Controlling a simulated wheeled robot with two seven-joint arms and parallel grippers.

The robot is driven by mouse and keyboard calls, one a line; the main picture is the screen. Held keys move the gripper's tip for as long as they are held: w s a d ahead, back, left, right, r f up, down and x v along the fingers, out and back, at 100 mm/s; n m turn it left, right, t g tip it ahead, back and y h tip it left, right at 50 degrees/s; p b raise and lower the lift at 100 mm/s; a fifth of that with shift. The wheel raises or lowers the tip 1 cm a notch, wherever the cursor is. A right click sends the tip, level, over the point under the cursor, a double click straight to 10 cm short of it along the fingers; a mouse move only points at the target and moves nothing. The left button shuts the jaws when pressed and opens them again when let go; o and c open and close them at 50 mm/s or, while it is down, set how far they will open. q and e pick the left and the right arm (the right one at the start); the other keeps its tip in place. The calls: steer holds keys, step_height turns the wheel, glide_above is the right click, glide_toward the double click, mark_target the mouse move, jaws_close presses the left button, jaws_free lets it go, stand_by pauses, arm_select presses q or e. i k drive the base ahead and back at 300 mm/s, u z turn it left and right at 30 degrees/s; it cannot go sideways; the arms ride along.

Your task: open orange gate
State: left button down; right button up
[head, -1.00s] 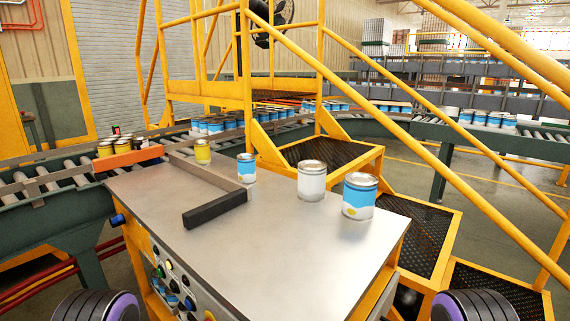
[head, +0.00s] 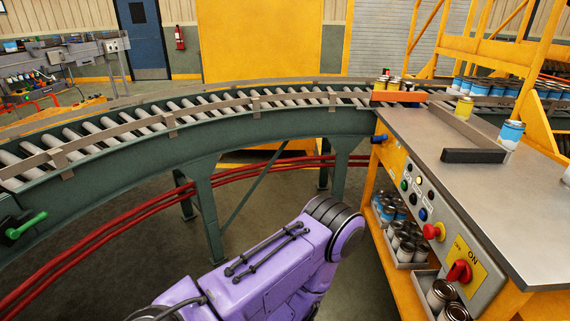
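The orange gate (head: 398,97) is a short orange bar across the roller conveyor at the far left corner of the metal table. It stands in front of several yellow cans (head: 394,84) on the rollers. My purple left arm reaches in from the bottom middle, and its dark wrist end is short of the table. The gripper fingers at that end do not show. My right gripper is not in the picture.
The roller conveyor (head: 250,102) curves from the left to the table. A button panel (head: 425,205) faces the left. Floor between conveyor and table is open.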

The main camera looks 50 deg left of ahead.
mark_target(393, 95)
steer(key=k, duration=0.15)
steer(key=z, duration=1)
steer(key=i, duration=0.85)
steer(key=u, duration=3)
steer(key=i, duration=0.5)
steer(key=z, duration=0.1)
